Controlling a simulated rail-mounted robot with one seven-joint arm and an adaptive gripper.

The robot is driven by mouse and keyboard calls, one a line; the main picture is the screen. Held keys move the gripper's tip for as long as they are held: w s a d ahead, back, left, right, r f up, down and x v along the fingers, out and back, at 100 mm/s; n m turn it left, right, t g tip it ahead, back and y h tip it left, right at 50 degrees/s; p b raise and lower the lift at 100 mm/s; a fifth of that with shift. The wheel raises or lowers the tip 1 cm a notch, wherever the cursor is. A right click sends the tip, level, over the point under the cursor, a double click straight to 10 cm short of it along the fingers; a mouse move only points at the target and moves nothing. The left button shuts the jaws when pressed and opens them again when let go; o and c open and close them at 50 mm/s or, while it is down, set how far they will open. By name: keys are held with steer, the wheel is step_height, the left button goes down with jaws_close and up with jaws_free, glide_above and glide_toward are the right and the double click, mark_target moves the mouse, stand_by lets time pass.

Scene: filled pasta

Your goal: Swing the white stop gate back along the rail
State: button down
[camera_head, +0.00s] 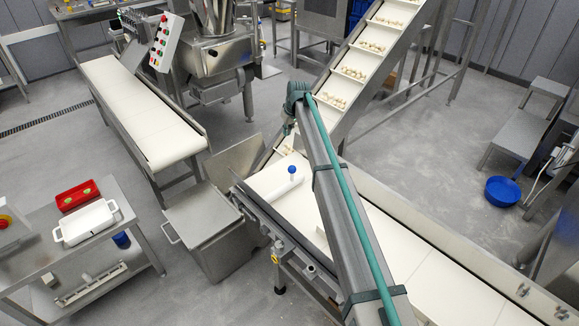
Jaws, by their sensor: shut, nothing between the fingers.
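The white stop gate (281,187) is a short white bar at the upper end of the white conveyor belt (395,240). It carries a round blue knob (292,170) on a white stem near its right end. Its left end is close to the belt's left side rail (268,212). My arm reaches up across the belt from the bottom. My gripper (287,131) is small and dark at the far end of the arm, above and beyond the blue knob and apart from it. It is shut and empty.
An inclined conveyor (352,73) with filled pasta rises behind the gate. A grey metal bin (205,214) stands left of the belt. A side table (130,222) holds a red tray (78,196) and a white container (87,222). A blue bowl (502,191) is on the floor at right.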

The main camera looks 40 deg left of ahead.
step_height(320, 180, down, 6)
steer(key=b, duration=0.5)
steer(key=shift+w, duration=0.25)
steer(key=shift+f, duration=0.1)
steer(key=p+x, duration=0.4)
steer(key=x, duration=0.6)
steer(key=shift+s+d+f+p, duration=0.1)
steer(key=shift+s+d+p, duration=0.15)
steer(key=shift+d, duration=0.4)
steer(key=shift+s+d+f+p, duration=0.15)
steer(key=shift+s+d+p, duration=0.05)
steer(key=shift+d, duration=0.45)
steer(key=shift+s+d+f+p, duration=0.1)
steer(key=shift+s+d+p, duration=0.15)
steer(key=shift+d, duration=0.35)
